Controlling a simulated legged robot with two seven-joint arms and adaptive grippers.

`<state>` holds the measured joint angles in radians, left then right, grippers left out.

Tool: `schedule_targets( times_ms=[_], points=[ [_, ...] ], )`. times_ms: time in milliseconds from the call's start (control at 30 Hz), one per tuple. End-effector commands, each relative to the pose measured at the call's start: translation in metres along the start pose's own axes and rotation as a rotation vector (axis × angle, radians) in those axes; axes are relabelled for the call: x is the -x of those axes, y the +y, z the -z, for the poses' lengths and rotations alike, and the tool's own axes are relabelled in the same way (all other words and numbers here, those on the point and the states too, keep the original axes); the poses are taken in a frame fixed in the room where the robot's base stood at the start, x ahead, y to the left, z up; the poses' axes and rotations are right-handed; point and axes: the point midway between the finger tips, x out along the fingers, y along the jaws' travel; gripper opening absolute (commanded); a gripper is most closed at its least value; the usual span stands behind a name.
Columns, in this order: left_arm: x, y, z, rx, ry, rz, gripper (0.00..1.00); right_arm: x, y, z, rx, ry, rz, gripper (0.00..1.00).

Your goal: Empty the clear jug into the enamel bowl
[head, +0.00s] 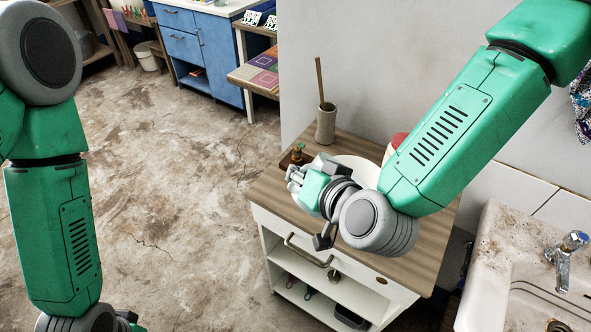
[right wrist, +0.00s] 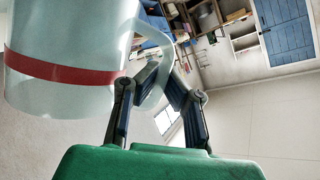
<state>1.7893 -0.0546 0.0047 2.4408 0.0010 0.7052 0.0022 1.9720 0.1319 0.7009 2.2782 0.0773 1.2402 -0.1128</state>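The clear jug (right wrist: 75,65), with a red band around it, fills the upper left of the right wrist view. Its handle (right wrist: 150,85) passes between the fingers of my right gripper (right wrist: 161,78), which are closed in on it. In the head view the right gripper (head: 297,178) is above the wooden-topped cabinet, at its left side; I cannot make out the jug there. A white round shape (head: 358,168), likely the enamel bowl, is behind the right wrist and partly hidden. Its contents are hidden. My left arm hangs at the left; its gripper is not visible.
On the cabinet top (head: 405,262) stand a beige pot (head: 326,124) with a wooden stick, a small figure on a dark block (head: 297,157), and a red-and-white thing (head: 396,143) partly behind my arm. A stone sink (head: 490,262) with a tap (head: 564,262) is at right.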

Motion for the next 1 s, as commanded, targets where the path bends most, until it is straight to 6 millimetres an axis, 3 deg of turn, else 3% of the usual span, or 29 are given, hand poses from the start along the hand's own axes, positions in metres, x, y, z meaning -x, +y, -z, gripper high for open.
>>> schedule_targets(
  times_ms=[1000],
  points=[
    [-0.0017,0.0,-0.0001,0.0,0.0,0.0,0.57,0.0027,0.0045,0.0103,-0.094,-0.018,0.04,0.0]
  ],
)
